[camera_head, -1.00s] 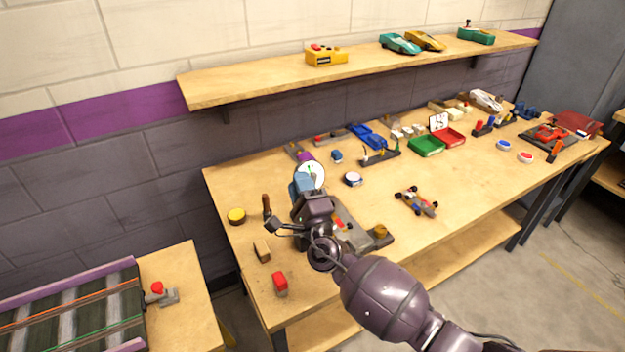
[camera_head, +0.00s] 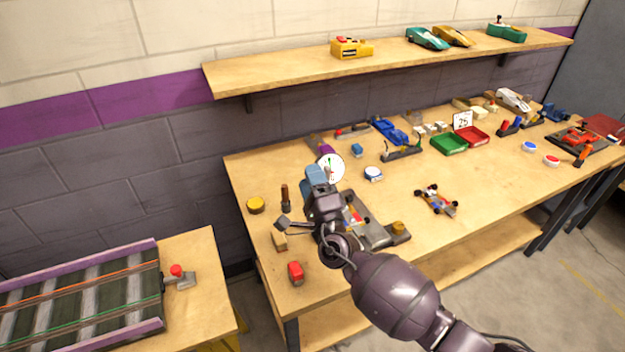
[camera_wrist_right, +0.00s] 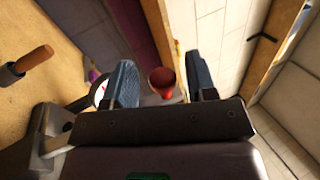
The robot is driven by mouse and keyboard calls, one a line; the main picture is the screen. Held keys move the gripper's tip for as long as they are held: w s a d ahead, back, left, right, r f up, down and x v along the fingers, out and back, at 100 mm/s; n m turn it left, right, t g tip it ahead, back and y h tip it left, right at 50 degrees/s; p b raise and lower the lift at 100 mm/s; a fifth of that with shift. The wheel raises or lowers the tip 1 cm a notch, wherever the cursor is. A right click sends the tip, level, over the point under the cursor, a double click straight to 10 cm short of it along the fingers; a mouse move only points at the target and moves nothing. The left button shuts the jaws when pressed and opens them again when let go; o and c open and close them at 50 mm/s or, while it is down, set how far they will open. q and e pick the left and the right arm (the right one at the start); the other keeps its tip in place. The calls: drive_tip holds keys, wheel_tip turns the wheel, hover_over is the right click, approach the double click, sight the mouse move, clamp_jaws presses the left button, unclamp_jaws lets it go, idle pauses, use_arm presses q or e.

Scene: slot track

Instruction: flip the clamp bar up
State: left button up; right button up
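My right gripper (camera_head: 318,172) is over the left part of the workbench, with its blue-grey fingers pointing away from my arm. In the right wrist view the fingers (camera_wrist_right: 162,88) are apart, and a red knob (camera_wrist_right: 162,78) shows in the gap between them. I cannot tell whether the knob is inside the grip or beyond it. I cannot make out the clamp bar for certain. My left gripper is out of view.
A white dial (camera_head: 331,168) stands by the fingertips. A toy car (camera_head: 437,200) lies right of the fixture. The shelf (camera_head: 290,75) runs above the bench.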

drive_tip(key=shift+d, duration=0.1)
drive_tip(key=b+v, duration=0.1)
drive_tip(key=v, duration=0.9)
drive_tip(key=shift+s, duration=0.35)
drive_tip(key=shift+f, duration=0.15)
